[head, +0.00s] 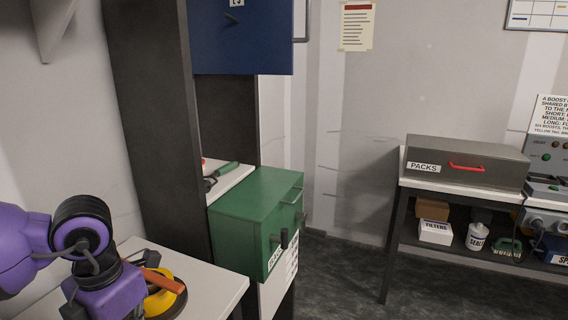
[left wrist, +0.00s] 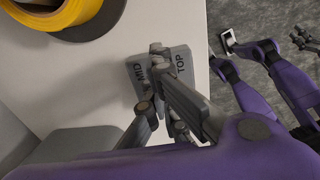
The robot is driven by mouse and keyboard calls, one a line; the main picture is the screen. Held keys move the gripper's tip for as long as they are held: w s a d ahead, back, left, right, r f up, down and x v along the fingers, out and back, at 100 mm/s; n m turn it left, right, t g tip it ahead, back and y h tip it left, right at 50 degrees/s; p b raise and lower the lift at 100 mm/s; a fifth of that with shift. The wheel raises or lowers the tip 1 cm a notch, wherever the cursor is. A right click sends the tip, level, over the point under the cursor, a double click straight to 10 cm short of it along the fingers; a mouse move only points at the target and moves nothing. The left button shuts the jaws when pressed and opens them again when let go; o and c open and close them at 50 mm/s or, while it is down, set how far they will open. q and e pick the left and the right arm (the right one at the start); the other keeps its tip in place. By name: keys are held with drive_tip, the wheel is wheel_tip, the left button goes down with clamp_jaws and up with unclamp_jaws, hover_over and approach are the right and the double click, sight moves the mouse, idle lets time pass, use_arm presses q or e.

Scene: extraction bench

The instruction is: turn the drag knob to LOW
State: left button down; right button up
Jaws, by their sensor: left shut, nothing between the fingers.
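I cannot make out a knob marked drag or a LOW mark in either view.
A yellow roll (head: 166,298) lies on the bench beside my left wrist; it also shows in the left wrist view (left wrist: 88,12). A green box (head: 240,222) with dark knobs stands beyond the bench. A grey PACKS case (head: 480,158) sits on the right-hand table. Open floor lies between.

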use_arm(q)
drive_tip(key=shift+s+d+f, duration=0.1)
drive_tip(key=shift+s+f, duration=0.1)
drive_tip(key=shift+f, duration=0.15)
drive_tip(key=shift+s+d+r, duration=0.15)
drive_tip(key=shift+d+r, duration=0.05)
drive_tip(key=shift+d, duration=0.15)
use_arm(e)
drive_tip(key=shift+w, duration=0.2)
use_arm(q)
drive_tip(key=shift+d, duration=0.15)
use_arm(e)
drive_tip(key=shift+s+f, duration=0.15)
use_arm(q)
drive_tip(key=shift+w+d+r, duration=0.15)
drive_tip(key=shift+w, duration=0.05)
wheel_tip(320, 180, up, 5)
drive_tip(key=shift+w+r+p, duration=0.1)
drive_tip(key=shift+r+p, duration=0.1)
drive_tip(key=shift+p, duration=1)
drive_tip(key=shift+r, duration=0.25)
use_arm(e)
drive_tip(key=shift+t, duration=0.4)
drive_tip(key=w+r, duration=0.2)
drive_tip(key=r, duration=0.1)
drive_tip(key=w+r, duration=0.1)
drive_tip(key=shift+r, duration=0.25)
drive_tip(key=shift+s, duration=0.1)
